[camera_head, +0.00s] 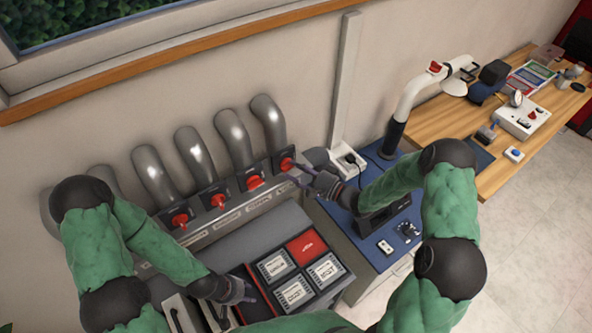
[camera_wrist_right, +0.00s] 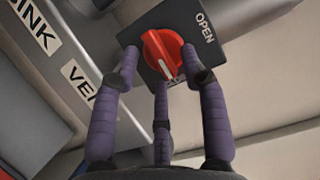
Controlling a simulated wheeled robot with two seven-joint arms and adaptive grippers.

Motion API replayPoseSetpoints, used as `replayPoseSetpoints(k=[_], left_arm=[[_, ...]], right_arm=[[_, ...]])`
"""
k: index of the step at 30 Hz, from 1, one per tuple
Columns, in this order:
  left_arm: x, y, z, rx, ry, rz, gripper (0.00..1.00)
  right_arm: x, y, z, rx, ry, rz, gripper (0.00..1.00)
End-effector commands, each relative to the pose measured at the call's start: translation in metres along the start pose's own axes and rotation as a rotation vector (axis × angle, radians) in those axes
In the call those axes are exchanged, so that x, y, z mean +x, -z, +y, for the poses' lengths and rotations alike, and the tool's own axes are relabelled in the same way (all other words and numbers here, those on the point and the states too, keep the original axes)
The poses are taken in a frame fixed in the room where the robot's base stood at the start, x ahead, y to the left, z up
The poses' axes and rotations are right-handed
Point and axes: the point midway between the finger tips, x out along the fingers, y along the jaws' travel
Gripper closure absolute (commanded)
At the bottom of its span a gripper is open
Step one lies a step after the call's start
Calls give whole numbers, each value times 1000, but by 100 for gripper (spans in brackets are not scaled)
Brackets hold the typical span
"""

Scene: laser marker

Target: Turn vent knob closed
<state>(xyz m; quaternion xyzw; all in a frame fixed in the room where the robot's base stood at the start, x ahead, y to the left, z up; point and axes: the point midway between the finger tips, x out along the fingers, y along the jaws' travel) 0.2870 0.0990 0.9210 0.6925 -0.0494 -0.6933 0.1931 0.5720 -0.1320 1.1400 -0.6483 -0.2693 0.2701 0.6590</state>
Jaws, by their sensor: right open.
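The vent knob (camera_wrist_right: 160,50) is red with a white pointer line, on a dark square plate (camera_wrist_right: 205,20) marked OPEN. Its pointer faces the lower part of the right wrist view, not the word OPEN. A label beginning "VE" (camera_wrist_right: 82,85) is partly hidden by a finger. In the head view the knob (camera_head: 284,163) is the rightmost of the red knobs. My right gripper (camera_wrist_right: 162,68) is open, with purple fingers spread on either side of the knob and one below; contact is unclear. My left gripper (camera_head: 243,292) is over the lower panel, its fingers hard to make out.
More red knobs (camera_head: 253,181) run left along the ledge under grey curved pipes (camera_head: 233,138). A panel with a red tile and white-labelled tiles (camera_head: 295,292) lies below. A blue-topped cabinet (camera_head: 378,222) and a wooden desk (camera_head: 485,185) stand to the right.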

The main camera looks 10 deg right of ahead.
Motion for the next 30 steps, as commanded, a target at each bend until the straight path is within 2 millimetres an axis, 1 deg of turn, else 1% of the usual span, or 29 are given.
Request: replayPoseSetpoints(k=[5,12,15,18,23,30], left_arm=[[0,0,0,0,0,0,60],[0,0,0,0,0,0,60],[0,0,0,0,0,0,60],[0,0,0,0,0,0,60],[0,0,0,0,0,0,60],[0,0,0,0,0,0,60]], right_arm=[[-26,2,0,2,-2,6,56],[-74,1,1,2,-2,5,56],[-91,1,1,3,-2,5,56],[-104,1,1,2,-1,4,56],[-114,0,1,2,-2,2,56],[-116,0,1,2,-1,0,56]])
